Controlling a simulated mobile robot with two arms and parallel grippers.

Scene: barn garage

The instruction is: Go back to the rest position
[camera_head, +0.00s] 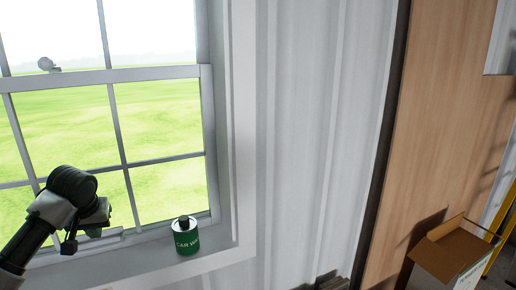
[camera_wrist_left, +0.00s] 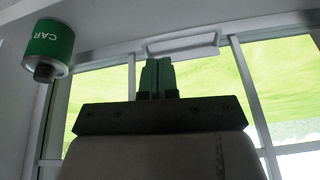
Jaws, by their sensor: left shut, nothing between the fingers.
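My left gripper (camera_head: 95,229) is in front of the window at the lower left of the head view. Its fingers are together and empty, and they also show in the left wrist view (camera_wrist_left: 156,78). A green and white can lettered "CAR W…" (camera_head: 186,239) stands upright on the window sill, right of my left gripper and apart from it. The can also shows in the left wrist view (camera_wrist_left: 50,45), where it appears upside down at the upper left. My right gripper is not seen.
The window (camera_head: 113,76) has a white frame and sill. A ribbed white wall (camera_head: 310,130) is right of it, then a wooden panel (camera_head: 440,110). An open cardboard box (camera_head: 440,262) is at the lower right. A dark object at the bottom edge is unclear.

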